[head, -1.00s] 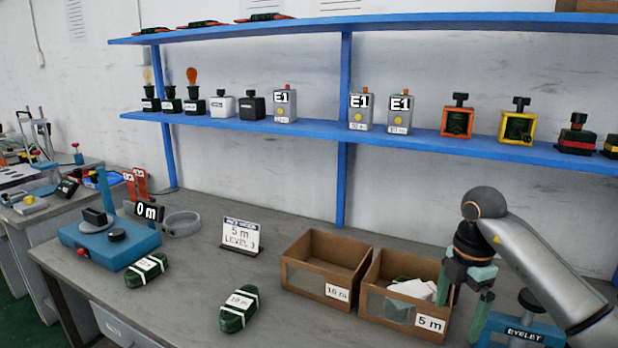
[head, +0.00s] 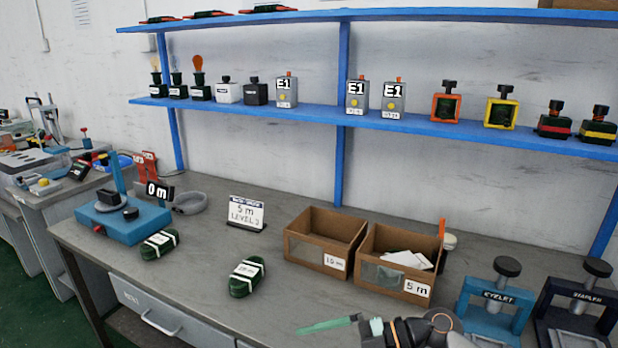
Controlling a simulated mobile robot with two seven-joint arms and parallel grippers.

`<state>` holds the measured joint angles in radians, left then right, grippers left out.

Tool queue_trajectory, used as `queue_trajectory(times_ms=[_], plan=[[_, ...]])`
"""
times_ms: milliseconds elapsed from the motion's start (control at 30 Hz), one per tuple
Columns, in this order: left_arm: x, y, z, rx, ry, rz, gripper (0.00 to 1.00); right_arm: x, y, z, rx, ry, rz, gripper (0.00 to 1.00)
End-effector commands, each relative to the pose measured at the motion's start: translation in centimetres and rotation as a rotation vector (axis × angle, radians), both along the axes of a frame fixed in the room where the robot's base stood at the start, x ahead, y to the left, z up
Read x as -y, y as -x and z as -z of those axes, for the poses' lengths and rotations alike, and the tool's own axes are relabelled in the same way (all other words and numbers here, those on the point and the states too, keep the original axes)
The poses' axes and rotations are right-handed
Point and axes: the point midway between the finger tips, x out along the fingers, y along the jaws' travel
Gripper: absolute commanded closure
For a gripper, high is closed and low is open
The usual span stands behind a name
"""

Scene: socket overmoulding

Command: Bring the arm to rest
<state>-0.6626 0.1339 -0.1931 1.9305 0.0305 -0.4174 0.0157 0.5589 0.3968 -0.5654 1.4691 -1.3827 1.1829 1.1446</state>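My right arm lies low at the bottom edge of the picture, with its gripper (head: 328,326) pointing left over the front of the workbench (head: 215,300). A pale teal finger shows, seen side-on, and I cannot make out the gap between the fingers. I see nothing held in it. My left gripper is out of view.
Cardboard bins marked 10 m (head: 303,250) and 5 m (head: 385,285) stand on the bench; the latter holds white pieces. Two green coils (head: 160,244) (head: 247,277) lie left. The eyelet press (head: 495,305) and another press (head: 580,310) stand right.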

Motion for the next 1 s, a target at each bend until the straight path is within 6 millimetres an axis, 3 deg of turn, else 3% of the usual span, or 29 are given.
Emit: queue_trajectory(times_ms=[67, 167, 233, 333, 467, 533, 600, 733, 900, 1000], plan=[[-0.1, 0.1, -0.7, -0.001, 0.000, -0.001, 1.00, -1.4, 0.9, -1.5, -0.008, -0.206, 0.089, 0.00], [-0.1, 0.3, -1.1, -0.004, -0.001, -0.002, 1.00, -1.4, 0.8, -2.9, -0.027, -0.423, 0.265, 0.00], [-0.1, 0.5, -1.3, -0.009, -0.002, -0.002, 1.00, -0.2, 0.4, -3.2, -0.059, -0.537, 0.421, 0.00], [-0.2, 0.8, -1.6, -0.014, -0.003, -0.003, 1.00, 2.5, -0.1, -1.9, -0.132, -0.638, 0.673, 0.00], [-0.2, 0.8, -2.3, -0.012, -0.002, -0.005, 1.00, 7.1, 0.6, 2.5, -0.275, -0.654, 1.016, 0.00], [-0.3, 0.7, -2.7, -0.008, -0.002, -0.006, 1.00, 9.6, 2.1, 5.9, -0.378, -0.608, 1.192, 0.00], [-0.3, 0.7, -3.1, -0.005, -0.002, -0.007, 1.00, 11.7, 4.6, 9.6, -0.494, -0.532, 1.349, 0.00], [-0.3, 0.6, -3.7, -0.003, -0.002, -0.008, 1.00, 14.2, 10.4, 15.4, -0.706, -0.361, 1.542, 0.00], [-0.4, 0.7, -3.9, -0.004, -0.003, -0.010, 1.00, 15.2, 16.3, 19.2, -0.887, -0.200, 1.636, 0.00], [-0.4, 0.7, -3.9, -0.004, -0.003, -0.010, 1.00, 15.2, 16.7, 19.5, -0.900, -0.188, 1.640, 0.00]])
